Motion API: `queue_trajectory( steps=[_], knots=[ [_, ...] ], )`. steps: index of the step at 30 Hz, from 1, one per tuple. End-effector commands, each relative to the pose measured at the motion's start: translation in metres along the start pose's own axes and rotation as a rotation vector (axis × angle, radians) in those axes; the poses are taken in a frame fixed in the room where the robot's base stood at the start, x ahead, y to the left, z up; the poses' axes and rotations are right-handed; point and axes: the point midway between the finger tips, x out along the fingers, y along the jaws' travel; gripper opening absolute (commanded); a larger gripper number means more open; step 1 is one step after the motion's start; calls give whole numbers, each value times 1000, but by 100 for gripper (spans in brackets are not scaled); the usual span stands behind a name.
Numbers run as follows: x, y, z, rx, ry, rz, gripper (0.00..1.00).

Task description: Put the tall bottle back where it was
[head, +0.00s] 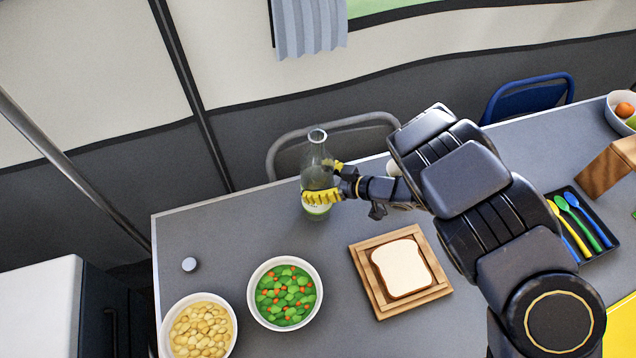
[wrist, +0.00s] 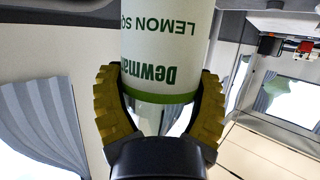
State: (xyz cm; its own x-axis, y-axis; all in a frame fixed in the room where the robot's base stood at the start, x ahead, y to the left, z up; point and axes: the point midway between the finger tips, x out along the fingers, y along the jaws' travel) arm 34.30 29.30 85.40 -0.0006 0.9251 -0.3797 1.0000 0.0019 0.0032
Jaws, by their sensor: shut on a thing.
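The tall bottle (head: 317,160) is clear greenish glass with a pale label, upright near the back edge of the grey table, left of my arm in the head view. My gripper (head: 322,190) has its yellow fingers shut around its lower part. In the wrist view, the bottle's label (wrist: 165,45) shows "LEMON" and a green band, and the yellow fingers (wrist: 160,105) sit on either side of it.
On the table (head: 220,235) are a bowl of peas and carrots (head: 285,293), a bowl of yellowish pieces (head: 199,328), a small grey cap (head: 189,264), and bread on a wooden board (head: 433,290). A cutlery tray (head: 606,243) lies at right. A chair (head: 285,140) stands behind the bottle.

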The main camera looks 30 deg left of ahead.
Motion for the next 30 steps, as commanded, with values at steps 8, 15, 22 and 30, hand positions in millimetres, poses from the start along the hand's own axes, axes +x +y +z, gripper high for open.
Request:
queue_trajectory(
  steps=[8, 15, 22, 30],
  knots=[
    [6, 0, 14, 2, -1, 1, 35],
    [6, -1, 17, 3, -1, 0, 73],
    [6, 0, 16, 2, -1, 0, 100],
    [-10, 1, 13, -1, 0, 3, 100]
  ],
)
